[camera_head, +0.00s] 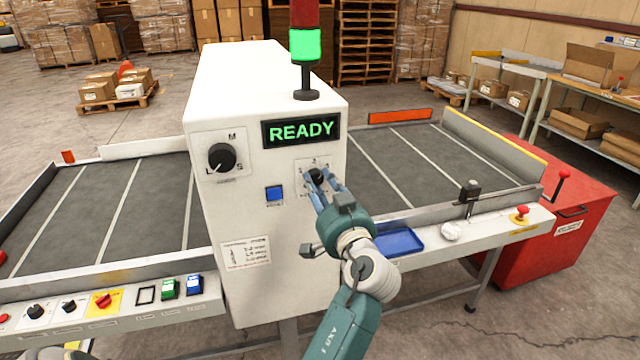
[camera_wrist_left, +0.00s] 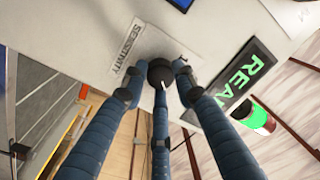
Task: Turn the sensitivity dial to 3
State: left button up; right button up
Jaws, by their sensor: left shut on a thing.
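The sensitivity dial (camera_head: 316,174) is a small black knob on a pale plate on the white machine's front, below the green READY display. My left gripper (camera_head: 322,188) has its blue fingers closed around the dial. In the left wrist view the black knob (camera_wrist_left: 159,71) sits between the fingertips of the left gripper (camera_wrist_left: 158,82), beside the SENSITIVITY label (camera_wrist_left: 126,50). A short white mark shows on the knob. The fingers cover part of the plate, and I cannot read which number the dial points to. My right gripper is not in view.
A larger M/L/S knob (camera_head: 221,157) and a blue button (camera_head: 274,193) sit left of the dial. The READY display (camera_head: 300,130) is above it. The conveyor (camera_head: 400,165), a blue tray (camera_head: 400,242) and a red cabinet (camera_head: 540,230) lie to the right.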

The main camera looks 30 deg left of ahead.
pick_arm(q)
jog(key=shift+s+a+f+m+p, duration=0.15)
jog(key=shift+m+p, duration=0.2)
jog(key=shift+m, duration=0.8)
jog(key=shift+w+d+f+m+p, duration=0.1)
jog(key=shift+m+p, duration=0.2)
jog(key=shift+m, duration=0.85)
jog(key=o, duration=1.1)
jog(key=shift+a, duration=0.1)
jog(key=shift+o, duration=0.2)
jog(key=shift+r, duration=0.1)
